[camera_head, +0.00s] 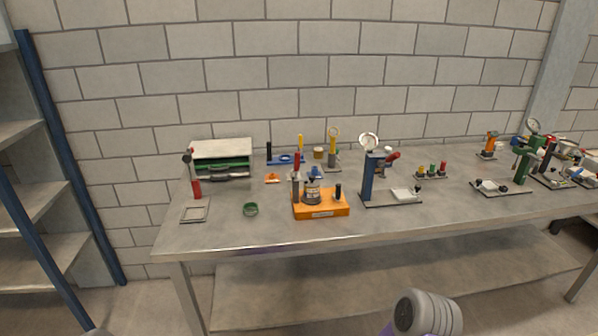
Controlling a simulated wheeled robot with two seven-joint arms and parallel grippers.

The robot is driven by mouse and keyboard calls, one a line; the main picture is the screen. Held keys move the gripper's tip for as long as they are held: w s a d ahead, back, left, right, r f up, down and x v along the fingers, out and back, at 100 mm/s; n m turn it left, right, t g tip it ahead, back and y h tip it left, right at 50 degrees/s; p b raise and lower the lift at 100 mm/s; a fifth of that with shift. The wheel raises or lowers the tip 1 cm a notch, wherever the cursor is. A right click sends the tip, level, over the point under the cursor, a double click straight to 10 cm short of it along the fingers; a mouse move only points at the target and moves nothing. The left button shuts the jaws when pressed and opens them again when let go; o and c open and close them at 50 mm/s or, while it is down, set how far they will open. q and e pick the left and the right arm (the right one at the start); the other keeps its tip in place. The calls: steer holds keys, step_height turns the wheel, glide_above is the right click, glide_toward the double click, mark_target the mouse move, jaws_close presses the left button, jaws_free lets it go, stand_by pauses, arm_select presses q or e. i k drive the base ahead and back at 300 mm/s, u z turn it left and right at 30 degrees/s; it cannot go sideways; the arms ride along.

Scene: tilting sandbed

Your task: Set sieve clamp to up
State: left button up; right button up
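An orange-based device (333,210) stands near the front edge of the table, left of its middle, with a small label on its front. A grey round piece (312,192) sits on the base. A post with an upright red handle (297,161) rises at its left, and a short black knob (338,190) stands at its right. I cannot read the label or tell for sure which part is the sieve clamp. Neither of my grippers shows; only a grey rounded part of my own arm (428,312) is at the bottom edge.
On the grey table (230,233), a green ring (250,209) and a red-handled stand (195,186) are left of the device. A blue press (367,182) stands close at its right. Green trays (222,166) and blue tools (287,158) are behind. Several devices fill the right end.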

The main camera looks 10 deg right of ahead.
mark_target(297, 154)
steer(key=u, duration=0.4)
steer(key=k, duration=0.3)
steer(key=z, duration=1.5)
steer(key=i, duration=0.8)
steer(key=u, duration=0.7)
steer(key=i, duration=0.7)
steer(key=u, duration=0.8)
